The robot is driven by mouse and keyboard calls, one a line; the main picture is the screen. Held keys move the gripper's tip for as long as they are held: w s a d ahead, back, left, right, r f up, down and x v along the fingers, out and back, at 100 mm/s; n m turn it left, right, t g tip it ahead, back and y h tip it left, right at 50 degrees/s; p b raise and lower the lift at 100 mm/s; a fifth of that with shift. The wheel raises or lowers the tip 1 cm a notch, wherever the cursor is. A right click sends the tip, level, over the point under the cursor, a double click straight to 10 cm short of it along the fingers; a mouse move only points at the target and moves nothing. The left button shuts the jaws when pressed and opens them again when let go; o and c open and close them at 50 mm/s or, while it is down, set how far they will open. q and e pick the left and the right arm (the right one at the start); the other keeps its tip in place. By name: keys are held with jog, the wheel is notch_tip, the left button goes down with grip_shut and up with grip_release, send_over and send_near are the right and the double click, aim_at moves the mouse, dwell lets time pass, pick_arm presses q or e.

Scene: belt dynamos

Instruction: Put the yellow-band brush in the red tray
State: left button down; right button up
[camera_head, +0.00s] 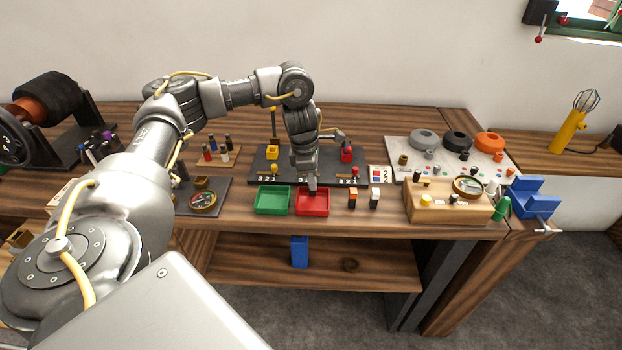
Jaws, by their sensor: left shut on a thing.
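The red tray (326,211) stands near the table's front edge, just right of the green tray (272,210). My left gripper (312,186) points down over the red tray, at its back half. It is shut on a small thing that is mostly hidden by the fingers. I cannot make out a yellow band on it, so I cannot tell from this view whether it is the brush. Two small upright blocks with dark lower parts, one orange-topped (352,196) and one white-topped (375,197), stand right of the red tray. My right gripper is out of view.
A dark board (262,160) with yellow and red parts lies behind the trays. A wooden block with a gauge (447,209) and a blue vise-like holder (532,199) stand at the right. A gauge plate (203,201) lies left of the green tray.

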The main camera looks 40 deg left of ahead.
pick_arm(q)
jog(key=shift+f, duration=0.1)
jog(key=shift+f, duration=0.15)
jog(key=c, duration=1.5)
grip_release()
jog(key=shift+o, duration=0.2)
jog(key=shift+r, duration=0.65)
notch_tip(320, 180, up, 11)
jog(key=s+a+p, duration=0.1)
jog(key=p, duration=0.1)
jog(key=shift+s+a, duration=0.15)
